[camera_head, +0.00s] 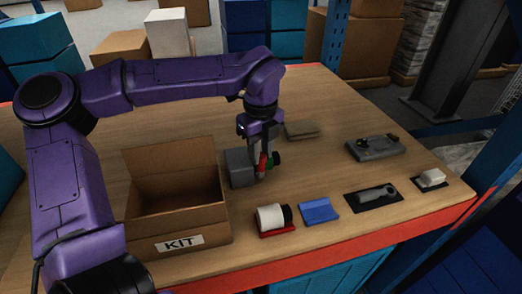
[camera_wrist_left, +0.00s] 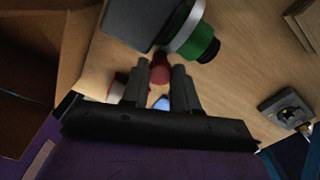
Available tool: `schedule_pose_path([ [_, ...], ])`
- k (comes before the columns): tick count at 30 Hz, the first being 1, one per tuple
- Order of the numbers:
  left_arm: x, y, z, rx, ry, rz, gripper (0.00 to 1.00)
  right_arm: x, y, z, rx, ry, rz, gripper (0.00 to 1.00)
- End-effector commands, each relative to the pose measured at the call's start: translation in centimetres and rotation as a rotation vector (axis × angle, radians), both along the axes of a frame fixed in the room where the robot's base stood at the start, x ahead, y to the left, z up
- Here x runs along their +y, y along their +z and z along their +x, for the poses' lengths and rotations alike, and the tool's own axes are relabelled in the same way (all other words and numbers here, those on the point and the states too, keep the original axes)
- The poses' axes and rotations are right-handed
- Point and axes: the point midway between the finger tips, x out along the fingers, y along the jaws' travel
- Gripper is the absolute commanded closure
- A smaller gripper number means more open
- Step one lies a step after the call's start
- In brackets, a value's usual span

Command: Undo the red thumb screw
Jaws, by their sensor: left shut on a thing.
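The red thumb screw (camera_head: 262,163) is at the right side of a grey block (camera_head: 239,168) on the table. My left gripper (camera_head: 260,152) reaches down to it, with its fingers closed around the red screw. In the left wrist view the red screw (camera_wrist_left: 160,69) shows between the two fingertips (camera_wrist_left: 158,76), and the grey block (camera_wrist_left: 139,22) is just beyond. A green fitting with a pale ring and dark end (camera_wrist_left: 197,40) sticks out of the block beside the screw. The fingers partly hide the screw. My right gripper is not in view.
An open cardboard box marked KIT (camera_head: 180,243) stands left of the block. Along the front lie a white roll on a red mat (camera_head: 273,220), a blue pad (camera_head: 319,210), a grey tool (camera_head: 375,194) and a white piece (camera_head: 431,177). A grey plate (camera_head: 374,148) lies behind.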

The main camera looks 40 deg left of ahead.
Motion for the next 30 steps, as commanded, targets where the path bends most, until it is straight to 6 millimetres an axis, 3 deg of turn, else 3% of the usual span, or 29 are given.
schedule_pose_path([
  [1,-0.1,-0.2,-0.2,0.009,-0.001,-0.001,0.68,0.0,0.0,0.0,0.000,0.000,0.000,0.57],
  [3,-0.1,-0.2,-0.2,0.008,-0.001,-0.002,0.46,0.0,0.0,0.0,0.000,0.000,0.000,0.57],
  [14,0.0,0.6,0.0,-0.001,-0.001,0.000,0.46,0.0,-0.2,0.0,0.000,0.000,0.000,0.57],
  [24,-0.1,8.1,-0.1,-0.002,0.001,-0.001,0.46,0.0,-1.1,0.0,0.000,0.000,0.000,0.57],
  [30,-0.1,10.4,-0.1,0.003,0.000,0.000,0.46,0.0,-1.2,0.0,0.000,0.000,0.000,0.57],
])
